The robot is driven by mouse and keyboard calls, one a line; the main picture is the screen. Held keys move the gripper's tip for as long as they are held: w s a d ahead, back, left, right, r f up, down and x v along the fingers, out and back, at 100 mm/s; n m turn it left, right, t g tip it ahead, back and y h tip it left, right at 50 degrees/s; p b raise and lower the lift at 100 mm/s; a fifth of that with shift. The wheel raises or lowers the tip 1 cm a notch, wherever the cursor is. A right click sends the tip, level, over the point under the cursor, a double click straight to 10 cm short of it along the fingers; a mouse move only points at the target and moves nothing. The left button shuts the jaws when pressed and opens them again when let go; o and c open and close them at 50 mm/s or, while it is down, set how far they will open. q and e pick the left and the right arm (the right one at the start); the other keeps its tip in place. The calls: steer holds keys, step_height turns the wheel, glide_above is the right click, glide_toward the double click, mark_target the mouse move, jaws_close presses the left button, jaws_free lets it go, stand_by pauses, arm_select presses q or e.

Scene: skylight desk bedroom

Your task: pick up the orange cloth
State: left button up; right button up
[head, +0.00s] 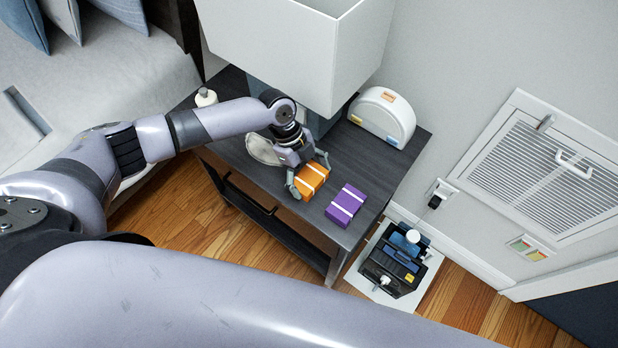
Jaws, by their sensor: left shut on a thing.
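The orange cloth (311,180), a folded block with white bands, lies on the dark nightstand (375,165). My left gripper (309,177) reaches over it from the upper left, with one finger at its left side and one at its upper right. The fingers are shut on the cloth. It appears to be at the tabletop; whether it is lifted at all I cannot tell. My right gripper is out of view.
A purple banded cloth (346,205) lies just right of the orange one. A white rounded box (382,117), a big lampshade (300,45), a small white bottle (206,97) and a pale round dish (263,149) crowd the nightstand. A dark caddy (395,268) stands below right.

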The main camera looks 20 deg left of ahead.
mark_target(313, 180)
arm_select(q)
steer(key=shift+r, duration=0.6)
step_height(313, 180, up, 2)
steer(key=shift+r+b, duration=0.1)
steer(key=shift+b, duration=0.3)
steer(key=w+a+b, duration=0.1)
steer(key=w+a, duration=0.1)
steer(key=a, duration=0.3)
steer(key=w+a+b, duration=0.2)
steer(key=a, duration=0.3)
steer(key=w+a+b, duration=0.1)
steer(key=a, duration=0.5)
steer(key=shift+w+b, duration=0.4)
steer(key=shift+w+a, duration=0.2)
steer(key=shift+a, duration=0.3)
steer(key=o, duration=0.5)
steer(key=shift+r, duration=0.1)
steer(key=c, duration=0.5)
